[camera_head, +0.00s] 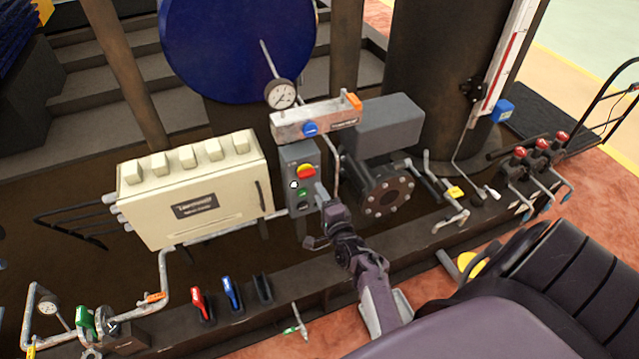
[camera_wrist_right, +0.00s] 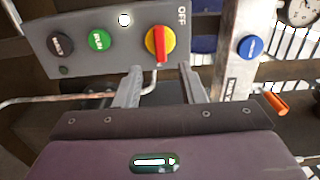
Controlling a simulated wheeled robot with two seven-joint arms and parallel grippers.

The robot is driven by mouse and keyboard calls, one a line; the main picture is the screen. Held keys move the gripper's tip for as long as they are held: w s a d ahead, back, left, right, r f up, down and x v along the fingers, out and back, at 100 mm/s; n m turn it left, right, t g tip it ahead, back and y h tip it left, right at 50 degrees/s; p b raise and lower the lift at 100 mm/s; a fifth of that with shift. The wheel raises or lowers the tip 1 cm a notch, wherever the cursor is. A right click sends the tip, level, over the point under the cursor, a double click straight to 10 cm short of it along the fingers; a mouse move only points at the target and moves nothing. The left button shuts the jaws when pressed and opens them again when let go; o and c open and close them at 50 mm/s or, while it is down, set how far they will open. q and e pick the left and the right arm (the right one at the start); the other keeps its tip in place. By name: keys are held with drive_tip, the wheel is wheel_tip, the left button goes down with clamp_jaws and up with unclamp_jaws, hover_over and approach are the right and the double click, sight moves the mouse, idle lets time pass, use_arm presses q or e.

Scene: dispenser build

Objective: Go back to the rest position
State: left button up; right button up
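The grey control box (camera_head: 299,165) stands right of the cream cabinet. It carries a red and yellow rotary switch (camera_head: 306,171), a white lamp and a green button (camera_head: 303,193). My right gripper (camera_head: 319,191) is in front of the box's right lower side, its fingertips partly hard to make out there. In the right wrist view the two fingers (camera_wrist_right: 162,86) are apart with nothing between them. They point at the box, just below the rotary switch (camera_wrist_right: 160,43), whose OFF mark is to its right. The green button (camera_wrist_right: 99,41) and a black button (camera_wrist_right: 61,46) are left of it. My left gripper is out of view.
A pressure gauge (camera_head: 281,94) and a metal block with a blue knob (camera_head: 310,128) are above the box. The cream cabinet (camera_head: 195,190) is left; a flanged pipe (camera_head: 386,190) is close right. Red and blue levers (camera_head: 232,293) stand in front. Red-topped valves (camera_head: 541,144) are far right.

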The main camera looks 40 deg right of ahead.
idle(0.3)
drive_tip(key=s+a+f+n+g+y, duration=0.25)
drive_tip(key=s+a+f+n, duration=0.2)
drive_tip(key=f, duration=0.45)
drive_tip(key=s+a+f+n+g+y, duration=0.1)
drive_tip(key=s+a+f+n+g, duration=0.25)
drive_tip(key=s+a+f, duration=0.35)
drive_tip(key=s+a+f+n+g+y, duration=0.25)
drive_tip(key=s+f+n, duration=0.2)
drive_tip(key=f, duration=0.55)
drive_tip(key=s+f+n+g, duration=0.4)
drive_tip(key=s+f+n, duration=0.1)
drive_tip(key=s, duration=0.9)
drive_tip(key=s+f+n+g+h, duration=0.1)
drive_tip(key=s+f+n+g, duration=0.3)
drive_tip(key=s, duration=1)
wheel_tip(320, 180, down, 3)
drive_tip(key=shift+s+r+n+h+b, duration=0.1)
drive_tip(key=shift+s+n+h+b, duration=0.25)
drive_tip(key=shift+n, duration=0.6)
drive_tip(key=shift+w+a, duration=0.1)
drive_tip(key=shift+w, duration=0.1)
